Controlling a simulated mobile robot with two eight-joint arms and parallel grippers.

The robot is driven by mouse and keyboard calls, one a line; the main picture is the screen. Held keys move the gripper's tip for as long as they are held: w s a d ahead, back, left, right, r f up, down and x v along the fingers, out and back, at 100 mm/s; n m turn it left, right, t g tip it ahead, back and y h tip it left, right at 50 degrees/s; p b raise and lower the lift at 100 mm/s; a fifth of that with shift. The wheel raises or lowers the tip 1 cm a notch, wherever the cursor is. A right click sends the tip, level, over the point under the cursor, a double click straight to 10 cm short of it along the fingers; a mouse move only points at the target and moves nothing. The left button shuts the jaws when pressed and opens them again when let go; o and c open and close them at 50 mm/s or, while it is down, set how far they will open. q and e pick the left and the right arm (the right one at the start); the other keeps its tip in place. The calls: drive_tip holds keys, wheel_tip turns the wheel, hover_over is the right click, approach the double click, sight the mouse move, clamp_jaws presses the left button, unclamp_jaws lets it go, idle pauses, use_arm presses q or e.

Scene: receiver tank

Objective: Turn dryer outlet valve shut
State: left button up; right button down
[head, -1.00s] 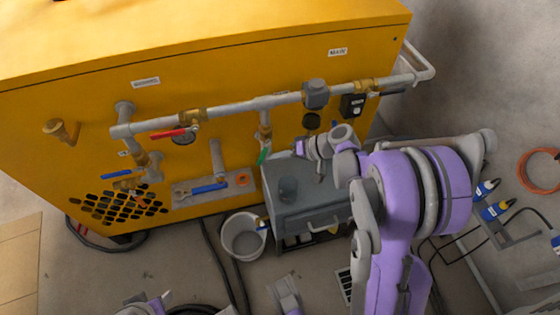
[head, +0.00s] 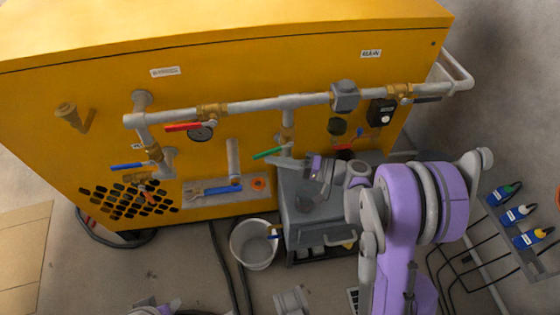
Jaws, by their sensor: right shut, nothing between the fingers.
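Several lever valves sit on the grey pipework of the yellow cabinet (head: 300,65). The green lever (head: 268,153) hangs on the short vertical pipe below the main pipe and lies nearly level, slightly tilted. My right gripper (head: 275,162) is shut and empty, just below and beside the green lever; whether they touch I cannot tell. A red lever (head: 183,127) lies level along the main pipe at left. A blue lever (head: 127,167) lies level lower left. Which one is the dryer outlet valve I cannot read from the small labels.
A grey cart (head: 310,222) stands under my right arm, with a white bucket (head: 253,245) beside it. A grey shelf (head: 205,196) holds a blue-handled wrench (head: 215,189). Blue-bodied items (head: 527,239) stand on a rack at right. Hoses lie on the floor.

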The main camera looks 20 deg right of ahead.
drive_tip(key=shift+w+a+r+p, duration=0.1)
drive_tip(key=shift+a+r+p, duration=0.3)
drive_tip(key=shift+a+r, duration=0.15)
drive_tip(key=shift+r, duration=0.1)
idle(0.5)
